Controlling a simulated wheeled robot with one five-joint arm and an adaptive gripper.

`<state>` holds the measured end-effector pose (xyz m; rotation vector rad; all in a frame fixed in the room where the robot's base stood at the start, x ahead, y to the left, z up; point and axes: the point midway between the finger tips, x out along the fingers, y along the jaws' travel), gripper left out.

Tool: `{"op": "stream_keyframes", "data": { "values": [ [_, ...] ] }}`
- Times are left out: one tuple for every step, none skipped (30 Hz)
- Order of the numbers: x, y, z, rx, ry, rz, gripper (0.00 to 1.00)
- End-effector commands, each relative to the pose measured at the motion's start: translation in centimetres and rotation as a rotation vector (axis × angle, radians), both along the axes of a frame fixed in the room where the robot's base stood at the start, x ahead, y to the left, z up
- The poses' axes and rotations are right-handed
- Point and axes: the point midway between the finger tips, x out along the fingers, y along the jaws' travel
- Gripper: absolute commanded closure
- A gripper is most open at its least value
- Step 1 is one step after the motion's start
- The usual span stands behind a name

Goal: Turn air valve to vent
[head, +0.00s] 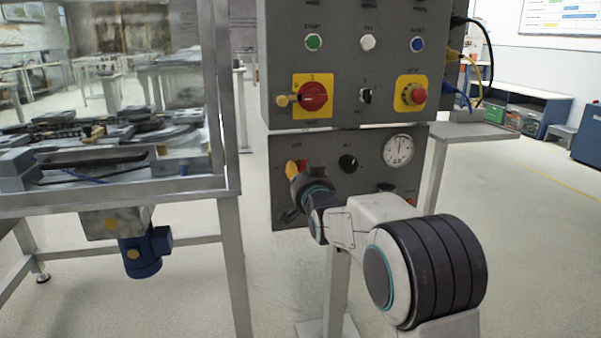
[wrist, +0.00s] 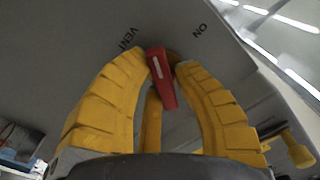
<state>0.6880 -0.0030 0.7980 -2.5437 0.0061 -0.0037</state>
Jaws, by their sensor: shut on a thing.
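The air valve's red handle (wrist: 163,82), with a white stripe, stands between my gripper's yellow fingers in the wrist view. Its upper end leans left, towards the VENT label (wrist: 128,38); the ON label (wrist: 201,31) is to its right. My gripper (wrist: 160,62) is shut on the handle, with the fingertips on its two sides near its upper end. In the head view my gripper (head: 296,168) is at the left part of the lower grey panel (head: 300,140). There my gripper and wrist largely hide the valve.
A black knob (head: 348,163) and a round gauge (head: 398,150) are right of my gripper on the lower panel. The upper panel above carries a red rotary switch (head: 313,96) and a red emergency button (head: 414,95). A glazed machine frame (head: 225,180) stands close on the left.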

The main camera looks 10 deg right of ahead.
Motion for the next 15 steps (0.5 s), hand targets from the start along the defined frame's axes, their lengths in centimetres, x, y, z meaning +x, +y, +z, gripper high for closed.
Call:
{"op": "stream_keyframes", "data": {
  "values": [
    [0.03, -0.08, -0.31, -0.045, 0.008, -0.001, 1.0],
    [0.03, -0.08, -0.29, -0.073, 0.008, -0.001, 1.0],
    [0.03, -0.09, -0.28, -0.111, 0.008, -0.001, 1.0],
    [0.03, -0.1, -0.26, -0.138, 0.008, -0.001, 1.0],
    [0.03, -0.11, -0.25, -0.166, 0.009, -0.001, 1.0],
    [0.03, -0.11, -0.23, -0.202, 0.009, -0.001, 1.0],
    [0.03, -0.11, -0.21, -0.228, 0.009, -0.001, 1.0],
    [0.03, -0.12, -0.2, -0.254, 0.009, -0.001, 1.0],
    [0.03, -0.12, -0.18, -0.287, 0.009, -0.001, 1.0],
    [0.03, -0.13, -0.16, -0.312, 0.009, -0.001, 1.0],
    [0.03, -0.13, -0.15, -0.336, 0.01, -0.001, 1.0],
    [0.03, -0.13, -0.13, -0.366, 0.009, -0.002, 1.0],
    [0.03, -0.14, -0.11, -0.386, 0.009, -0.002, 1.0],
    [0.03, -0.14, -0.1, -0.407, 0.009, -0.002, 1.0],
    [0.03, -0.14, -0.07, -0.434, 0.009, -0.002, 1.0]
  ]
}}
